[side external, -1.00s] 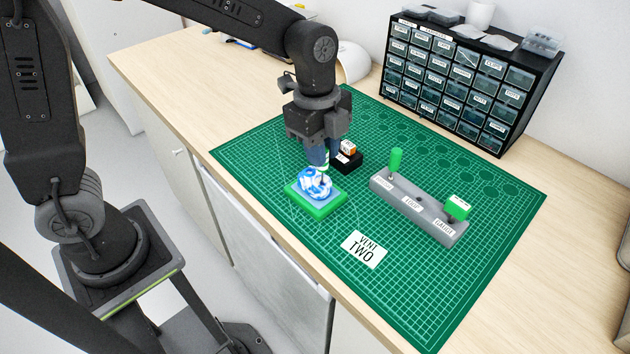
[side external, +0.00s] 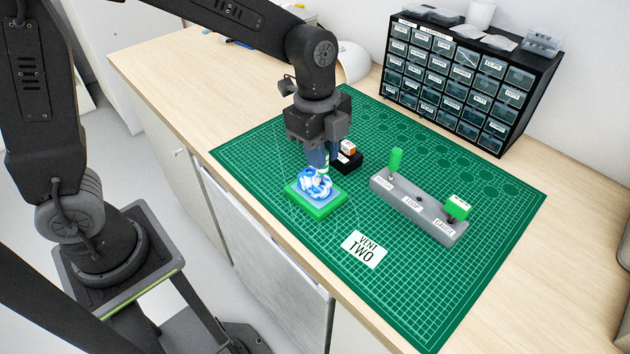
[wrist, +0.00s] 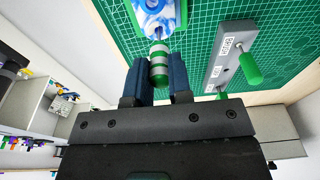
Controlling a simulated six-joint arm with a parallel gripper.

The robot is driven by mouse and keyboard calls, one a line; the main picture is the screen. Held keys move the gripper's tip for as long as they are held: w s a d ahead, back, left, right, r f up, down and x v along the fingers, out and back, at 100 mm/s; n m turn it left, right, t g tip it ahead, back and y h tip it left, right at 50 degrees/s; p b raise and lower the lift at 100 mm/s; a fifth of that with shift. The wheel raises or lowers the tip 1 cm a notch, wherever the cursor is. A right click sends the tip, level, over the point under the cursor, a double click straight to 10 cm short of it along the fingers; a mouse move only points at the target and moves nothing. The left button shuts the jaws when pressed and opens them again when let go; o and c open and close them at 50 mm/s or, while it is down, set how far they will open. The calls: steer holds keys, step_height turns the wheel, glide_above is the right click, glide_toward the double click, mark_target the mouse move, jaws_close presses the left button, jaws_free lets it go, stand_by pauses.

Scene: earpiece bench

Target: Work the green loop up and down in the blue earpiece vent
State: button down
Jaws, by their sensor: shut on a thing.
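The blue and white marbled earpiece (side external: 316,183) sits on a green-edged block (side external: 317,208) on the mat. It also shows at the top of the wrist view (wrist: 155,14). My gripper (side external: 319,168) is above the earpiece, pointing down. In the wrist view my gripper (wrist: 158,68) is shut on the green and white banded handle of the green loop (wrist: 159,63), which lies between its two blue fingers. The loop's far end points to the earpiece; whether its tip is inside the vent I cannot tell.
A grey rack (side external: 418,208) to the right holds a green-handled tool (side external: 396,160) and a green-topped gauge (side external: 458,207); its middle slot is empty. A small black box (side external: 346,160) stands close behind my gripper. A "VENT TWO" card (side external: 364,249) lies in front. A drawer cabinet (side external: 460,80) stands at the back.

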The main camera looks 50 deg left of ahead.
steer(key=shift+r, duration=0.55)
stand_by(0.7)
steer(key=shift+r, duration=3.45)
